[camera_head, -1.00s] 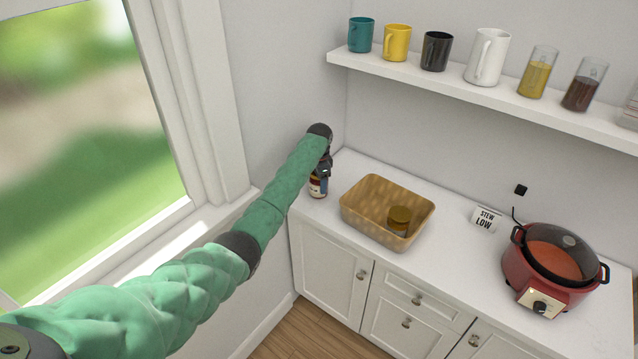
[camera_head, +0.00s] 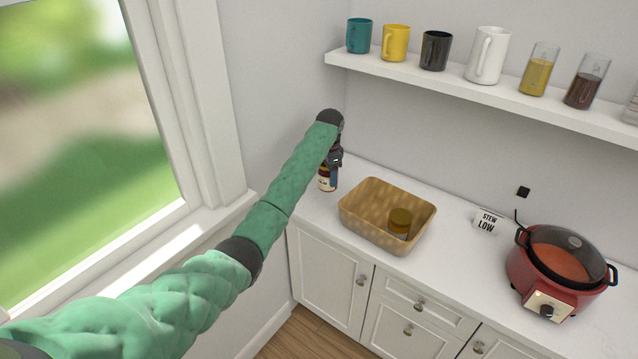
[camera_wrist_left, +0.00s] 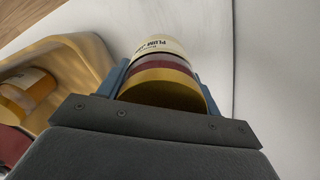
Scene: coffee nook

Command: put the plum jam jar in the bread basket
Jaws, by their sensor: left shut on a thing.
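The plum jam jar (camera_wrist_left: 164,68) has a gold lid, dark red contents and a cream label reading "PLUM". It sits between the two fingers of my left gripper (camera_wrist_left: 163,88), which is shut on it. In the head view the jar (camera_head: 327,180) is held below the left wrist, left of the basket, and my left gripper (camera_head: 334,166) partly hides it. My right gripper is not in view.
Another gold-lidded jar (camera_head: 399,220) stands in the basket's right part; the left part is empty. A red slow cooker (camera_head: 556,273) and a "STEW LOW" sign (camera_head: 487,222) stand to the right. A shelf (camera_head: 440,83) with mugs and glasses hangs above the counter.

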